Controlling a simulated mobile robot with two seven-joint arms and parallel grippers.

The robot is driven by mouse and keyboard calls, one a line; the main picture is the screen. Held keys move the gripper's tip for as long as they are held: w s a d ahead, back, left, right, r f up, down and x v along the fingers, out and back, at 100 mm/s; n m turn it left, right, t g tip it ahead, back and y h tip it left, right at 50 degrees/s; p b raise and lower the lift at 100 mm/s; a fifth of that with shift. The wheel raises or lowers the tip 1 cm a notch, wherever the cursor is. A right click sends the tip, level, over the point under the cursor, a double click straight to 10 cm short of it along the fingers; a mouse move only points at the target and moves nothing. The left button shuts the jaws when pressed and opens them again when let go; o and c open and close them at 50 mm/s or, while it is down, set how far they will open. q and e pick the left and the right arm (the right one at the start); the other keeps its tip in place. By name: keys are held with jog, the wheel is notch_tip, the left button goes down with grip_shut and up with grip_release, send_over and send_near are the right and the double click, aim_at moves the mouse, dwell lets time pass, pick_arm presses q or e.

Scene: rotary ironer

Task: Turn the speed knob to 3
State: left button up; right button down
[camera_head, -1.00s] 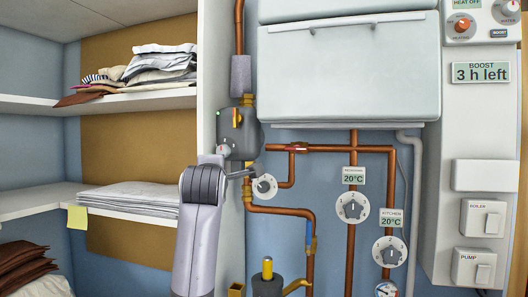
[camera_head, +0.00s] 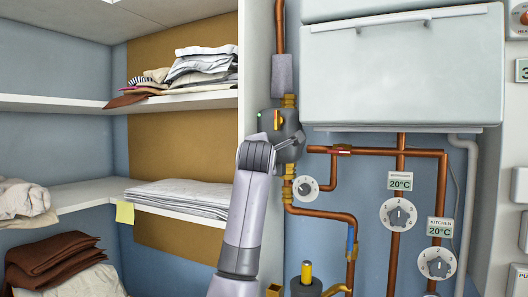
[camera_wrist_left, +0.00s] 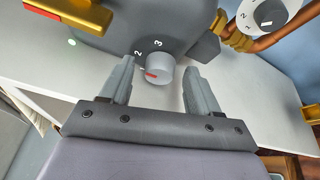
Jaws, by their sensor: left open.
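The speed knob (camera_wrist_left: 160,70) is a small round grey knob with a red mark, on the underside or front of a dark grey pump (camera_wrist_left: 150,22). The digits 2 and 3 are printed beside it, and a mark that looks like 1 is next to its left side. The red mark points left, near that 1. My left gripper (camera_wrist_left: 156,66) is open, with one finger on each side of the knob and gaps visible. In the head view the pump (camera_head: 284,132) shows, but my left arm hides the knob. My right gripper is not in view.
Copper pipes (camera_head: 330,215) and a small white dial (camera_head: 305,187) are right of the pump. Two more dials, bedroom (camera_head: 398,214) and kitchen (camera_head: 436,263), are further right. A shelf with folded white cloth (camera_head: 180,196) lies left of the arm.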

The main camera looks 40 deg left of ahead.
pick_arm(q)
jog(key=shift+w, duration=0.1)
jog(key=c, duration=1)
jog(key=shift+f+m, duration=0.15)
jog(key=shift+m, duration=0.25)
jog(key=shift+a+f+m+t+b, duration=0.15)
jog(key=shift+m+t+b, duration=0.5)
jog(key=shift+m, duration=1.4)
jog(key=shift+f+m+t+b, duration=0.25)
jog(key=shift+m+t, duration=0.7)
jog(key=shift+m, duration=1.05)
jog(key=shift+a+f+m+t+b, duration=0.1)
jog(key=shift+m+t+b, duration=0.6)
jog(key=shift+m, duration=1.35)
